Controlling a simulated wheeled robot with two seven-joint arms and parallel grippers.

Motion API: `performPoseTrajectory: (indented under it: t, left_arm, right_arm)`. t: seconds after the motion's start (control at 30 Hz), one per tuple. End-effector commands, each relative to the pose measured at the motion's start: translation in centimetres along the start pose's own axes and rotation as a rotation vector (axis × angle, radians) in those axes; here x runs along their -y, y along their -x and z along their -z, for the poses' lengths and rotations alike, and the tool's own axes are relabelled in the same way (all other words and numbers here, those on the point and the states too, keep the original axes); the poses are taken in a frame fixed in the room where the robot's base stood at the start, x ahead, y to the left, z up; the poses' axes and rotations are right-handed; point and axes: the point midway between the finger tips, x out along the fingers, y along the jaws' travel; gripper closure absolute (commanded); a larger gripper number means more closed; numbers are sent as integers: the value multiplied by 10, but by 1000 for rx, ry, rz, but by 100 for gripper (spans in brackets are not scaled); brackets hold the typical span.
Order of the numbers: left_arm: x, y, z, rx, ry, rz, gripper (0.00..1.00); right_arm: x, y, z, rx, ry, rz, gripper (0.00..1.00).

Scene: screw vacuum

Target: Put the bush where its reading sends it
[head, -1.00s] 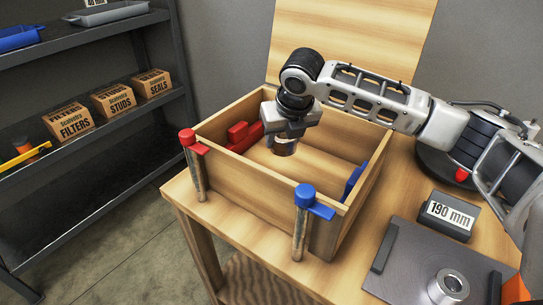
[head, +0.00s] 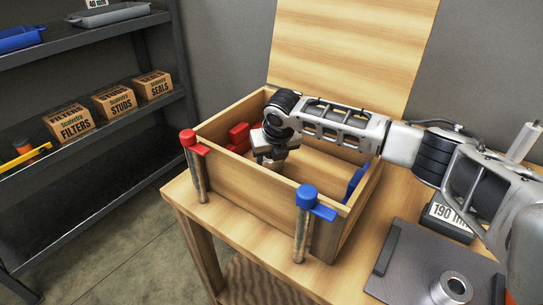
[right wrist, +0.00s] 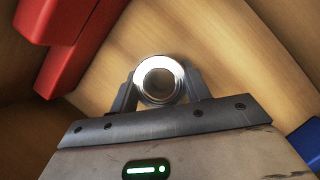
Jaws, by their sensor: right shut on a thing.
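My right gripper (head: 271,158) is inside the open wooden box (head: 250,190), low in its left half near the red block (head: 238,137). In the right wrist view its two fingers (right wrist: 160,88) are shut on the bush (right wrist: 159,68), a shiny metal ring with a dark bore. The bush is above or at the wooden floor; I cannot tell whether it touches. In the head view the gripper and the front wall largely hide it. A blue block (head: 355,178) is at the box's right wall. A block reading 190 mm (head: 447,218) stands on the table, partly covered by my arm. My left gripper is not in view.
The lid (head: 350,45) is raised behind. A dark plate (head: 415,255) with a metal ring (head: 450,288) lies at front right. A shelf with cartons (head: 114,101) is at left.

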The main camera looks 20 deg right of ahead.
Motion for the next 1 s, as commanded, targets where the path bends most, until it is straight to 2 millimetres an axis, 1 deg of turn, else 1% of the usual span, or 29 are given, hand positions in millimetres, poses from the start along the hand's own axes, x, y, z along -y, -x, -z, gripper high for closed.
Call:
performPoseTrajectory:
  t: [0.1, 0.13, 0.17, 0.2, 0.47, 0.57, 0.67, 1.0]
  left_arm:
    - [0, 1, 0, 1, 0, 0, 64]
    - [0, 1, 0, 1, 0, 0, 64]
    - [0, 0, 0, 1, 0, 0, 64]
    - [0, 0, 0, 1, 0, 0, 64]
    - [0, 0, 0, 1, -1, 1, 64]
    - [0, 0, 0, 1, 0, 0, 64]
    - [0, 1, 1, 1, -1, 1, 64]
    - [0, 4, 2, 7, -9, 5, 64]
  right_arm:
    - [0, 0, 0, 3, -1, -2, 90]
    - [0, -2, 1, 0, 0, -1, 50]
    - [0, -2, 1, 0, 0, -1, 42]
    - [0, -2, 1, 0, 0, -1, 31]
    - [0, -2, 1, -1, 0, 0, 31]
    - [0, 2, 0, 0, 0, 0, 31]
    - [0, 15, -1, 2, 1, -2, 31]
    - [0, 87, -1, 3, 1, -2, 31]
